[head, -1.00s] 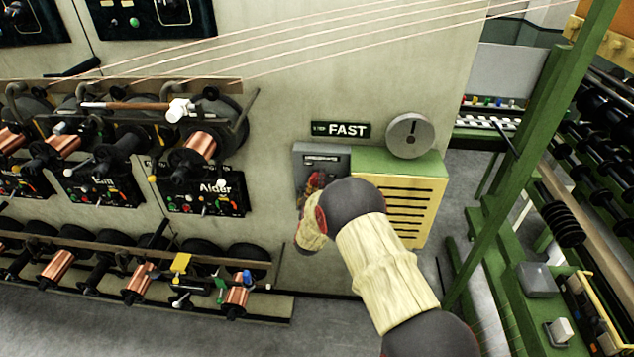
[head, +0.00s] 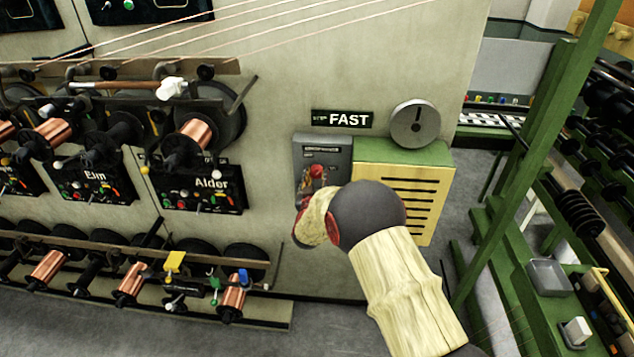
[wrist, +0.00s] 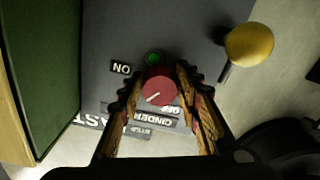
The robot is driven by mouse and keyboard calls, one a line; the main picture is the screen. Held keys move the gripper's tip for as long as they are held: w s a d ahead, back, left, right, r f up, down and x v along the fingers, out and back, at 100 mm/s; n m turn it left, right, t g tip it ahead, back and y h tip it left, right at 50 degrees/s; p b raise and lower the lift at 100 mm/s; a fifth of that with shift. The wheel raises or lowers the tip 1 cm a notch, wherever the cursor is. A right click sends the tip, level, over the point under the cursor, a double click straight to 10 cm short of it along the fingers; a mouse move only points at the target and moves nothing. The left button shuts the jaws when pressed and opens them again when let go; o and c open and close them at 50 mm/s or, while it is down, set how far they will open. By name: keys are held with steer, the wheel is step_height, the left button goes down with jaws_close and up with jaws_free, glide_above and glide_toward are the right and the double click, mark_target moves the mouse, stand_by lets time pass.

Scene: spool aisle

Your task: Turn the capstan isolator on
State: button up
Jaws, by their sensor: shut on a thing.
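A grey switch box (head: 335,155) is on the wall below the "FAST" sign; its label is too small to read in the head view. In the wrist view, its grey face (wrist: 205,50) carries a round red knob (wrist: 160,88) with a white pointer mark. The mark slants to the lower left, between the "ON" label (wrist: 122,69) and the partly hidden "OFF" label. A larger label seems to begin "CINDER", partly covered. A small green lamp (wrist: 153,58) sits beside the knob. My gripper (wrist: 161,82) is shut on the knob, a finger on each side.
A yellow, slotted cabinet (head: 415,195) with a green top and grey dial (head: 416,124) stands close at right. A yellow ball-ended lever (wrist: 249,43) is near the box in the wrist view. Spool racks and the "Alder" panel (head: 205,195) are at left.

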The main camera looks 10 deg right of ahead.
steer(key=m+b, duration=0.5)
steer(key=shift+a+f+m+b, duration=0.1)
steer(key=shift+f+m+b, duration=0.2)
steer(key=m+b, duration=0.4)
steer(key=shift+r+m, duration=0.15)
steer(key=shift+m, duration=0.15)
steer(key=shift+r, duration=0.1)
steer(key=o, duration=1.2)
steer(key=shift+c, duration=0.2)
steer(key=shift+a, duration=0.1)
